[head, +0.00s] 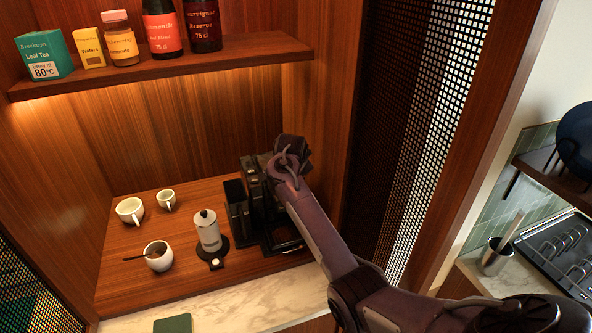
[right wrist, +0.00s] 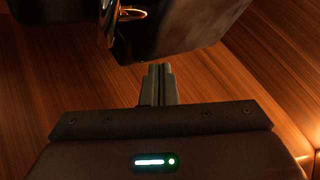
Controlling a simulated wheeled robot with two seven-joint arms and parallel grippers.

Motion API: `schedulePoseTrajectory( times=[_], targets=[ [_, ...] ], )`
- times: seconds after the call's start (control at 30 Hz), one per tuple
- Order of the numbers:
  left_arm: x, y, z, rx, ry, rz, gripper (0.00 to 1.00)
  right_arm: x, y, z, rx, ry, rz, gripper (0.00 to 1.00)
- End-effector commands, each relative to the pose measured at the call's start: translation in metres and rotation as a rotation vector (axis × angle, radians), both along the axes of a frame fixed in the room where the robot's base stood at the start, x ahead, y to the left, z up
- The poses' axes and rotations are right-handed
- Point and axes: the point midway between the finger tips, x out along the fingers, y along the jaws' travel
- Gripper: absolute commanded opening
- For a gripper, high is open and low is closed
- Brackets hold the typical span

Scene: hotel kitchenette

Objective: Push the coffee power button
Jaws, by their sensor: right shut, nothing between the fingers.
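The black coffee machine (head: 238,208) stands on the wooden counter in the alcove, partly hidden by my right arm. Its dark glossy body (right wrist: 180,30) fills the top of the right wrist view, with a copper-coloured ring on it at the upper left. My right gripper (right wrist: 159,70) is shut and empty, its fingertips just below the machine's lower edge in that view. I cannot tell whether they touch it. In the head view the end of my right arm is over the machine's top, and the fingertips are hidden. I cannot make out the power button. My left gripper is not in view.
A shelf (head: 170,70) with bottles and boxes hangs above. A wooden side wall (head: 320,90) rises close on the right.

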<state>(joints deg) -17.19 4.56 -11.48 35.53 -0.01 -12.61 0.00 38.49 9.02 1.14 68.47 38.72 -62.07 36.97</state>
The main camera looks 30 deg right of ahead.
Motion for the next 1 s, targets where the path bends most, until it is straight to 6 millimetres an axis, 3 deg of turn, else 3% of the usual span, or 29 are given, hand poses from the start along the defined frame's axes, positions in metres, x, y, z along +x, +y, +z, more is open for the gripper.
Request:
schedulePoseTrajectory(
  times=[0.17, 0.63, 1.0],
  targets=[
    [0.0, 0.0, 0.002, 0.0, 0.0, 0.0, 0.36, 0.0, 0.0, 0.008, -0.001, -0.002, 0.001, 0.0],
    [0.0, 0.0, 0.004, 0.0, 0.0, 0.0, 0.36, 0.0, 0.0, 0.054, -0.001, -0.002, -0.001, 0.0],
    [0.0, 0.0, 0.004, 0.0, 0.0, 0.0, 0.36, 0.0, 0.0, 0.06, -0.001, 0.0, 0.001, 0.0]
  ],
)
